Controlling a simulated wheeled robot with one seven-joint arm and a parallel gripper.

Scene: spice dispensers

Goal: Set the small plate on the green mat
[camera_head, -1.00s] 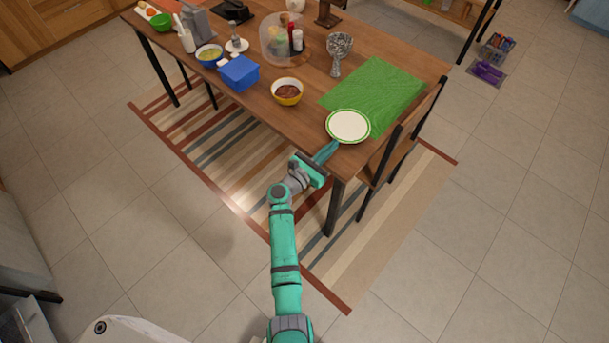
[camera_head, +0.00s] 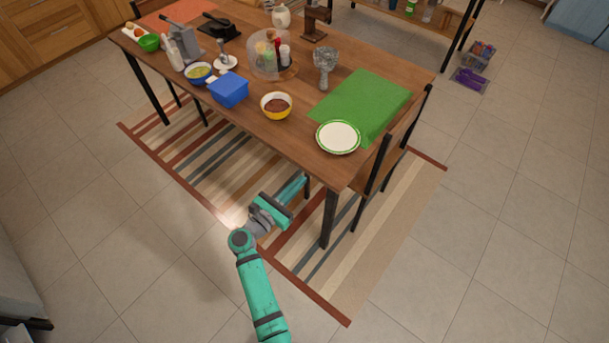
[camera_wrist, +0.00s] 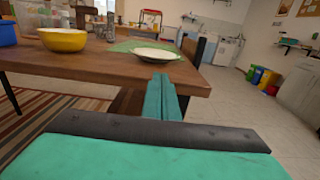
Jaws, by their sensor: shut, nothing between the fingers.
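The small plate (camera_head: 338,137) is white with a green rim. It lies flat near the front right corner of the table, and its far edge overlaps the near edge of the green mat (camera_head: 372,95). Most of the plate is on bare wood. My gripper (camera_head: 301,182) is shut and empty, off the table's front edge and apart from the plate. In the wrist view the closed fingers (camera_wrist: 162,82) point toward the table, with the plate (camera_wrist: 156,54) beyond them and the mat (camera_wrist: 128,44) behind it.
A yellow bowl (camera_head: 276,105), a blue box (camera_head: 229,89) and a grey goblet (camera_head: 326,65) stand on the wooden table (camera_head: 300,144). A chair (camera_head: 392,150) is close at the right. The floor in front is clear.

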